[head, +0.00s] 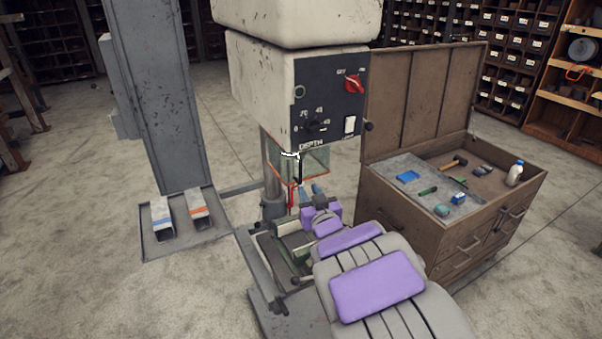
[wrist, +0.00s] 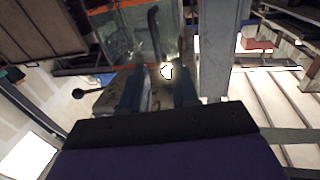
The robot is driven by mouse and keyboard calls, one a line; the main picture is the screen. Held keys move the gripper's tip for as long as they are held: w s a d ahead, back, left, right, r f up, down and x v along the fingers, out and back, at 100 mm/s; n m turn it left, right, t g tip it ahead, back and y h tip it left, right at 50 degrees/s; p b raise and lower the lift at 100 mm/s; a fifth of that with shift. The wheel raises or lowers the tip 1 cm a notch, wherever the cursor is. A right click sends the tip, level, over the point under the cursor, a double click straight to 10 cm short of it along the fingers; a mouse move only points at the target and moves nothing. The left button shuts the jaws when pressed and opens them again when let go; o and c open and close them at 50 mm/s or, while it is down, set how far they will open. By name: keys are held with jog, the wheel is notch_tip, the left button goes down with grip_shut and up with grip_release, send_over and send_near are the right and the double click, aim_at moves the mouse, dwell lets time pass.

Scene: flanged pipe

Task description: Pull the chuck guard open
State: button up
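The chuck guard (head: 316,162) is a clear box with red-orange edges below the drill press head. A dark upright handle (head: 299,168) shows on its near side. In the wrist view the guard (wrist: 122,32) fills the upper middle, and its dark curved handle (wrist: 155,35) hangs just ahead of the fingers. My gripper (head: 311,191) is below and in front of the guard, with blue-grey fingertips pointing at it. In the wrist view my gripper (wrist: 160,85) has its fingers apart, with the handle's lower end in line with the gap. I cannot tell whether they touch.
The drill press head (head: 300,85) with its control panel is right above the guard. A vise (head: 290,240) sits low beside my arm. A wooden tool chest (head: 450,200) with an open lid stands to the right. A grey column (head: 150,100) stands at left.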

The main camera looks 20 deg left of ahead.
aim_at(301, 173)
jog(key=x, duration=0.3)
jog(key=b+x, duration=0.1)
jog(key=x, duration=0.7)
jog(key=shift+a+f, duration=0.15)
jog(key=shift+f, duration=0.2)
jog(key=shift+a+r, duration=0.15)
jog(key=shift+r, duration=0.05)
jog(key=shift+d+r, duration=0.3)
jog(key=shift+d, duration=0.5)
jog(key=shift+a+f+b, duration=0.1)
jog(key=shift+a+b, duration=0.2)
jog(key=shift+a, duration=0.15)
jog(key=c, duration=0.5)
jog(key=shift+w+d+f, duration=0.1)
grip_shut()
